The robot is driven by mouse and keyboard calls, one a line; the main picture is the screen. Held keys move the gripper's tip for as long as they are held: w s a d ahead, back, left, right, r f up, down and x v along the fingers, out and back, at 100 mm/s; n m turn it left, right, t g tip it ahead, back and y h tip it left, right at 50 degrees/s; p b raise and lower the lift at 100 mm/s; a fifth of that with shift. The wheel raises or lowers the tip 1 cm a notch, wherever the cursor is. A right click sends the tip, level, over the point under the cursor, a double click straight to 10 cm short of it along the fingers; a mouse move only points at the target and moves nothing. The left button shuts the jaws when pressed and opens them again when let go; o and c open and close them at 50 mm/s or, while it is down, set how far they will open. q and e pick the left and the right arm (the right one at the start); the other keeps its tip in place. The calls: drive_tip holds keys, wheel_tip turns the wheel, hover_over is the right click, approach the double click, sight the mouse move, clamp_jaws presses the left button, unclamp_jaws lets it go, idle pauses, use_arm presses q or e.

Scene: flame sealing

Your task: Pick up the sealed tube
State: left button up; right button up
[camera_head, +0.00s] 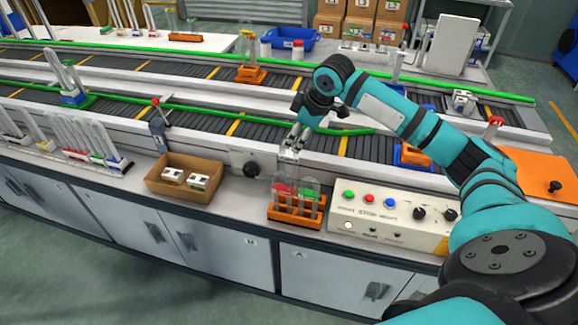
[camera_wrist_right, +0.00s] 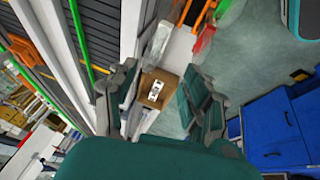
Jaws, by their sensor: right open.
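An orange rack (camera_head: 294,222) stands on the front counter and holds several clear tubes (camera_head: 282,189) with red and green contents. I cannot tell which tube is sealed. My right gripper (camera_head: 293,151) is open above and behind the rack, its fingers close over the tube tops. No tube is visibly held. In the right wrist view its two fingers (camera_wrist_right: 163,98) are spread apart, and red and green tube contents (camera_wrist_right: 205,35) show near the top, outside the jaws. My left gripper is not in view.
A white control panel (camera_head: 385,217) with buttons and knobs stands right of the rack. A cardboard box (camera_head: 167,189) with small white items is to the left. Racks of tubes (camera_head: 82,143) are farther left. Conveyors (camera_head: 210,125) run behind. Some counter is clear between box and rack.

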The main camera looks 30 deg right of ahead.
sight(284, 150)
drive_tip(key=x, duration=0.4)
drive_tip(key=shift+w+a+f+p, duration=0.1)
drive_tip(key=shift+w+f+p, duration=0.05)
drive_tip(key=shift+f+p, duration=0.15)
drive_tip(key=x, duration=0.2)
drive_tip(key=p+x, duration=0.1)
drive_tip(key=x, duration=0.2)
drive_tip(key=shift+w+r+p, duration=0.2)
drive_tip(key=shift+p, duration=0.1)
drive_tip(key=shift+f, duration=0.2)
drive_tip(key=shift+r, duration=0.1)
clamp_jaws()
